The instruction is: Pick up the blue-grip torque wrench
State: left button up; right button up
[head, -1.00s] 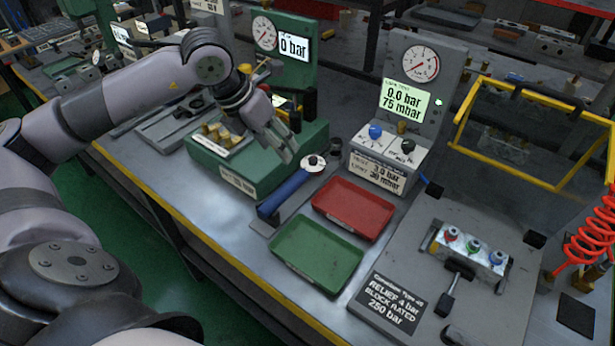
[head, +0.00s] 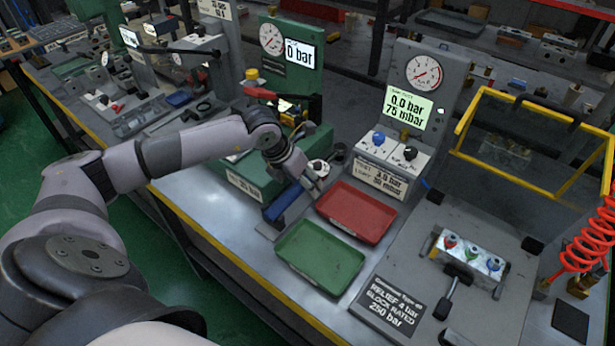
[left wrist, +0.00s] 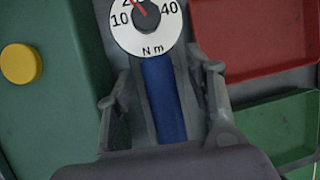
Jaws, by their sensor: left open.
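The blue-grip torque wrench (head: 281,206) lies on the bench between the green test block and the two trays. Its round white dial, marked in N m, shows at the top of the left wrist view, with the blue grip (left wrist: 162,100) running down from it. My left gripper (head: 311,184) is over the wrench near its dial end and hides part of it. In the left wrist view the open fingers (left wrist: 164,92) are on either side of the blue grip, apart from it. I cannot tell the height left between fingers and grip. My right gripper is not in view.
A red tray (head: 357,212) and a green tray (head: 320,257) lie close to the right of the wrench. The green test block (head: 243,180) stands close on its left. A gauge unit (head: 418,95) stands behind. Bare bench lies in front of the block.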

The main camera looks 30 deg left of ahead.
pick_arm(q)
jog(key=shift+w+f, duration=0.1)
jog(key=shift+f, duration=0.25)
jog(key=shift+c, duration=0.3)
grip_shut()
jog(key=shift+w+r, duration=0.1)
jog(key=shift+r, duration=0.05)
